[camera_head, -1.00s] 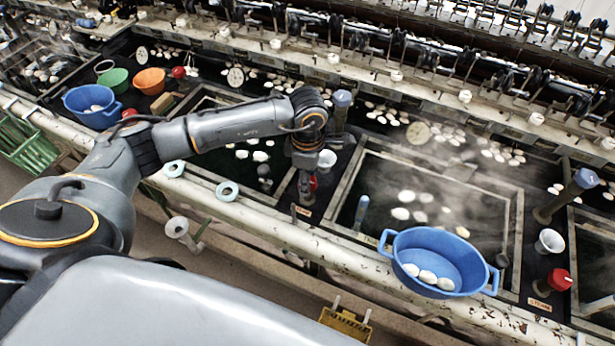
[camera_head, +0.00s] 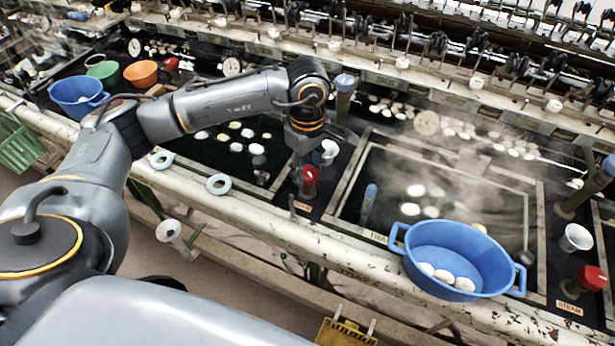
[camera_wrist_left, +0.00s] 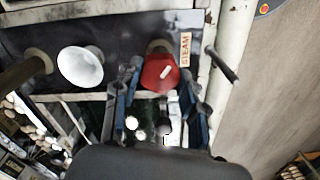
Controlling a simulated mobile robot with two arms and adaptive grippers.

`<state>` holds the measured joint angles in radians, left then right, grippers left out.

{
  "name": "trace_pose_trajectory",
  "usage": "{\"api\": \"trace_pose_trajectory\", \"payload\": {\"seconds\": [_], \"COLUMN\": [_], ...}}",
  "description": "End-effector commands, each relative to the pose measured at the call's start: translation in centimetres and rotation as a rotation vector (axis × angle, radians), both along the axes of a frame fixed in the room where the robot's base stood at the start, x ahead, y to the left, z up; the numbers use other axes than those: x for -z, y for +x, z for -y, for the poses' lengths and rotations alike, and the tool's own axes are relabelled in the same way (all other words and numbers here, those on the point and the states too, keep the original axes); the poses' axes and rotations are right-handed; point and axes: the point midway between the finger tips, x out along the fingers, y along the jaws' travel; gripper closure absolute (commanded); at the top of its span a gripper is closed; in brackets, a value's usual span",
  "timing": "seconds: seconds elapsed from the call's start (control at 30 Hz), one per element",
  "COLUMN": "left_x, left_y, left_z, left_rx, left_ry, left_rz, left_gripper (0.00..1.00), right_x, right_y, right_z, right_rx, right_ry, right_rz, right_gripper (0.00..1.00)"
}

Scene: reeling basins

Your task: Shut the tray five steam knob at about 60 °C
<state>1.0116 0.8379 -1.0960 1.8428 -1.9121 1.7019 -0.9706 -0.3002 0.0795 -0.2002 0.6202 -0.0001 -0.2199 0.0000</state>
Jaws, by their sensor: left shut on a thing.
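The red steam knob (camera_head: 311,174) sits on the dark strip between two basins in the head view. It shows larger in the left wrist view (camera_wrist_left: 160,73), with a white mark on its face, beside a STEAM label (camera_wrist_left: 185,50). My left gripper (camera_head: 303,184) points down over the knob, its fingers on either side of it, shut on it. The fingers partly hide the knob in the head view. The basin right of it (camera_head: 350,195) holds dark water with white cocoons and rising steam. Its label is too small to read fully. My right gripper is out of view.
A blue tub (camera_head: 462,248) with cocoons stands at the front of the steaming basin. A white funnel-like cup (camera_head: 329,152) is just behind the knob. Another red knob (camera_head: 590,279) is at far right. Pale rings (camera_head: 219,184) lie on the front rail.

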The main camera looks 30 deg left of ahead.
Motion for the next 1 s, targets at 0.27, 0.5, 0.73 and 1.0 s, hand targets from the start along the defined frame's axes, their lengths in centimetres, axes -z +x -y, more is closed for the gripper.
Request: {"api": "trace_pose_trajectory", "payload": {"seconds": [0.27, 0.5, 0.73, 1.0], "left_x": [0.3, 0.1, 0.0, 0.0], "left_y": [0.0, 0.0, 0.0, 0.0], "left_z": [-0.1, -0.1, -0.1, -0.1], "left_rx": [0.154, 0.214, 0.226, 0.225], "left_ry": [0.002, 0.002, 0.002, 0.002], "left_rz": [0.001, 0.001, 0.000, 0.000], "left_gripper": [0.90, 0.90, 0.90, 0.50], "right_x": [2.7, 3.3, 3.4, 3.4], "right_y": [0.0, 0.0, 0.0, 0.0], "right_z": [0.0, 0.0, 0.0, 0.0], "right_rx": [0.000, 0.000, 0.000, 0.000], "right_ry": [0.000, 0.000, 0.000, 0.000], "right_rz": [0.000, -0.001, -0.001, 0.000], "right_gripper": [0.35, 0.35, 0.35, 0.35]}}
